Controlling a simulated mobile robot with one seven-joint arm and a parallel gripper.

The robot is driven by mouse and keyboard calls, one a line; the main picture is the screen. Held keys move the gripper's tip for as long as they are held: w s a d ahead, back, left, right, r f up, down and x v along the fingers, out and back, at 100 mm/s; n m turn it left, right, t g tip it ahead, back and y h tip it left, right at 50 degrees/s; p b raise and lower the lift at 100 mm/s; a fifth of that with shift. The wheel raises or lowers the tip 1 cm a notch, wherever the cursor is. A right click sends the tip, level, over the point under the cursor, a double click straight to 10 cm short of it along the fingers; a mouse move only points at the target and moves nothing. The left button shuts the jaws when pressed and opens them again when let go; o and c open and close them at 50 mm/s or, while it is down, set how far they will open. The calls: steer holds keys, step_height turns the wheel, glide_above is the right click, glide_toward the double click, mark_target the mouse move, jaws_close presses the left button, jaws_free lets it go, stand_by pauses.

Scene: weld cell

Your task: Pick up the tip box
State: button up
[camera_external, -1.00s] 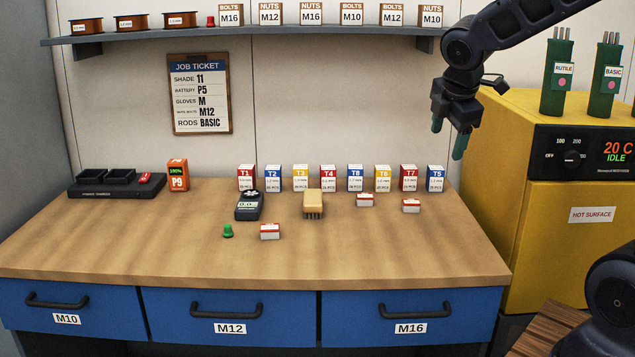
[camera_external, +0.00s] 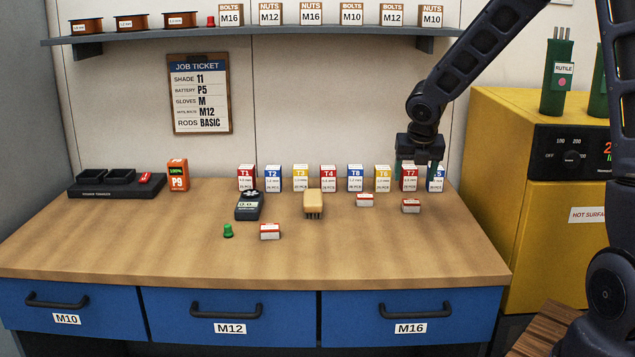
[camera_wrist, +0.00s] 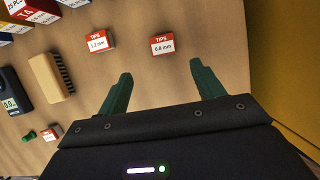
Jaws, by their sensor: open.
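Three small red-and-white tip boxes lie on the bench. The one marked 0.8 mm (camera_wrist: 162,46) is at the right, in front of T7 (camera_external: 411,206). The one marked 1.2 mm (camera_wrist: 99,43) is left of it, near the yellow brush (camera_external: 364,201). The third box (camera_external: 270,232) is nearer the front edge and shows small in the wrist view (camera_wrist: 52,131). My gripper (camera_external: 418,170) is open and empty above the back right of the bench, overlapping T7 and T5 in the picture. In the wrist view its fingers (camera_wrist: 160,80) are apart, with the 0.8 mm box beyond them.
A row of larger T1 to T5 boxes (camera_external: 300,178) lines the back of the bench. A yellow brush (camera_external: 313,203), a dark meter (camera_external: 248,206) and a green piece (camera_external: 228,231) lie mid-bench. The yellow machine (camera_external: 530,240) stands right. The front wood is clear.

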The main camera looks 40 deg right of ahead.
glide_above(411, 202)
steer(key=s+a, duration=0.1)
steer(key=a, duration=0.1)
step_height(411, 202, down, 5)
steer(key=shift+s+r, duration=0.1)
steer(key=shift+s, duration=0.05)
steer(key=shift+d+x, duration=0.15)
steer(key=shift+x, duration=1.15)
steer(key=shift+d+x, duration=0.15)
steer(key=shift+x, duration=1.15)
steer(key=shift+s, duration=0.1)
steer(key=c, duration=1.1)
